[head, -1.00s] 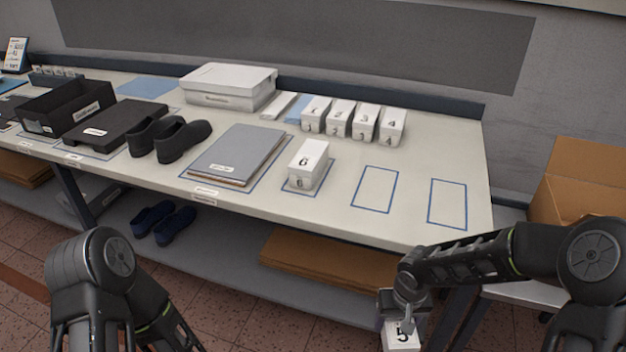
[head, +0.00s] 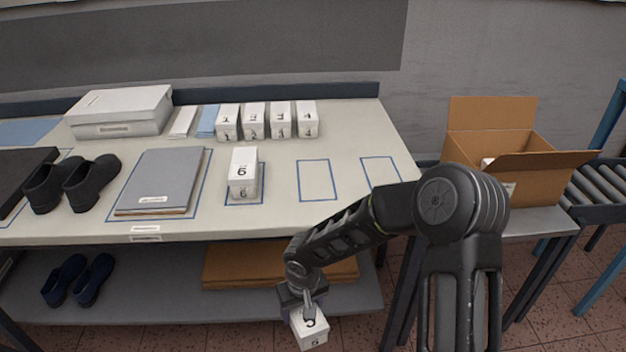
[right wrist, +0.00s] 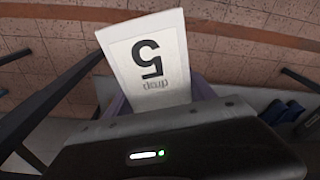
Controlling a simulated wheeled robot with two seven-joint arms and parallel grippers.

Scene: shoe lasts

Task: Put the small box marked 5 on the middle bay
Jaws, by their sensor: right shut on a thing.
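The small white box marked 5 (head: 309,329) is held in my right gripper (head: 300,300), low in front of the table and below the tabletop's edge. In the right wrist view the box (right wrist: 148,62) shows its "5" face, with the gripper body across the bottom of the picture. The middle bay, a blue outline (head: 317,180) on the table, is empty. To its left the box marked 6 (head: 243,174) stands in another outlined bay. To its right is an empty outlined bay (head: 380,172). My left gripper is out of view.
Boxes marked 1 to 4 (head: 267,120) stand in a row at the back. A grey board (head: 160,180) and black shoes (head: 90,182) lie left. Below is a shelf with cardboard (head: 230,265). An open carton (head: 535,170) stands right, near a roller conveyor (head: 600,185).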

